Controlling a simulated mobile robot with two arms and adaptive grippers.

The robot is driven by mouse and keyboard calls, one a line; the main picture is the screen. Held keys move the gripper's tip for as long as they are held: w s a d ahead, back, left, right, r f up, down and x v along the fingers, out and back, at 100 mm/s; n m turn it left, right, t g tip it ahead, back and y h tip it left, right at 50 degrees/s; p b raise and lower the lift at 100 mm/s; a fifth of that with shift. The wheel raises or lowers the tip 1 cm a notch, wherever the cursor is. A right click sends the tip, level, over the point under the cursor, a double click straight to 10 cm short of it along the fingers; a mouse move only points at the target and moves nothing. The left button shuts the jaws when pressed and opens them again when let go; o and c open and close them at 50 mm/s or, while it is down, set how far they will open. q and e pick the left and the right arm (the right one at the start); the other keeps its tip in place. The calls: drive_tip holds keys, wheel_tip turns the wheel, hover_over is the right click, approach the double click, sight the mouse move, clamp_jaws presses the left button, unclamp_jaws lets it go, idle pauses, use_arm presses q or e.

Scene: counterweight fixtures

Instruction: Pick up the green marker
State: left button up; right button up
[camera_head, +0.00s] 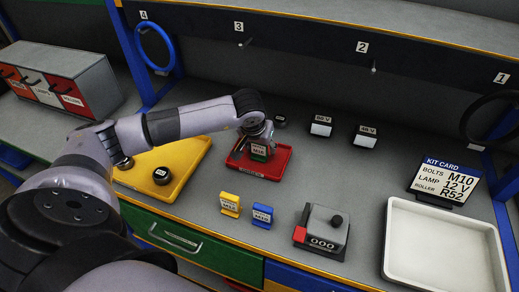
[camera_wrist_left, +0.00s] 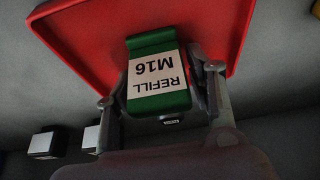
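The green marker (camera_head: 259,150) stands in the red tray (camera_head: 281,157). It is a green block with a white label, which reads "REFILL M16", upside down, in the left wrist view (camera_wrist_left: 158,80). My left gripper (camera_head: 256,133) is over the red tray at the marker. In the left wrist view its fingers (camera_wrist_left: 160,85) flank the marker, one close on each side. Whether they press on it, I cannot tell. My right gripper is in neither view.
A yellow marker (camera_head: 230,204) and a blue marker (camera_head: 262,215) stand in front of the red tray. A yellow tray (camera_head: 190,157) is left, a counter box (camera_head: 325,231) right, and a white tray (camera_head: 440,245) far right. Two small label stands (camera_head: 321,125) (camera_head: 364,134) are behind.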

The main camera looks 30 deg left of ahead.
use_arm(q)
drive_tip(key=c, duration=0.7)
drive_tip(key=shift+c, duration=0.2)
